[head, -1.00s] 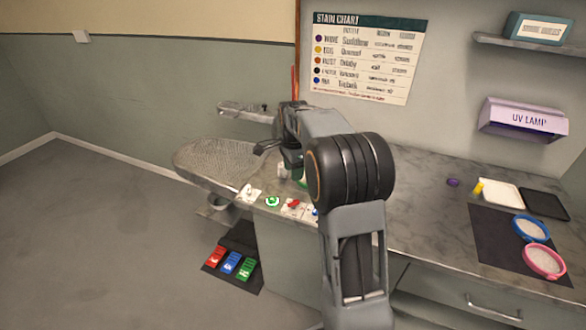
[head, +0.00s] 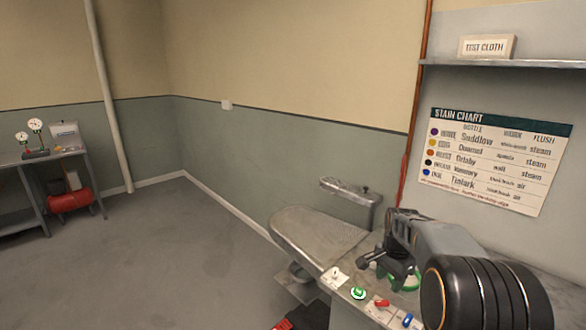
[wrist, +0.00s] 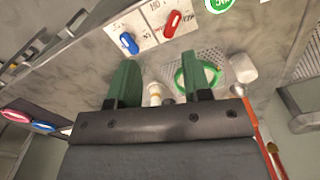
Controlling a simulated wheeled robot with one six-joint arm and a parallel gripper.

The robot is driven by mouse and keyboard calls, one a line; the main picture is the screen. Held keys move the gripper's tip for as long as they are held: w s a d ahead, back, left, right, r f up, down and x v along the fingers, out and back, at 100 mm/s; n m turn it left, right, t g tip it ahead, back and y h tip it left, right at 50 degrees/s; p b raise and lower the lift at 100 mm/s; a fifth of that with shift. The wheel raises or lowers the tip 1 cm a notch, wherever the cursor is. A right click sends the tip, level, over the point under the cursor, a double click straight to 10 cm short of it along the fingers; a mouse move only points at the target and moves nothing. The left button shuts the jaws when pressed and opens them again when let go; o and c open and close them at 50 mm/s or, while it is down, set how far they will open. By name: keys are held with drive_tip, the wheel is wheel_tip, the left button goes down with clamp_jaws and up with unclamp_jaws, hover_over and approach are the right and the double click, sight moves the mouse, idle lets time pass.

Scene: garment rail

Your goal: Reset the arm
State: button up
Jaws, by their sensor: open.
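My gripper (wrist: 160,78) shows two green fingers standing apart in the wrist view, with nothing held between them. In the head view my gripper (head: 398,278) is at the lower right, partly hidden by my own arm, above the counter's end beside the ironing board. Beyond the fingers in the wrist view are a green ring (wrist: 198,76) on a perforated plate and a small white-and-tan item (wrist: 154,94). A red switch (wrist: 173,24) and a blue switch (wrist: 129,43) sit on white plates.
The ironing board (head: 318,238) stands left of my arm. A stain chart (head: 494,160) hangs on the wall under a shelf (head: 510,64). A side table (head: 40,158) with gauges and a red cylinder (head: 70,200) stand at far left. The floor between is clear.

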drive_tip(key=s+a+r+n+t, duration=0.2)
drive_tip(key=s+a+n, duration=0.3)
drive_tip(key=s, duration=0.5)
drive_tip(key=s+a+r+n+t, duration=0.2)
drive_tip(key=s+a+n, duration=0.4)
drive_tip(key=s, duration=0.4)
drive_tip(key=shift+s+r+n, duration=0.15)
drive_tip(key=shift+s+n, duration=0.1)
drive_tip(key=shift+n, duration=0.55)
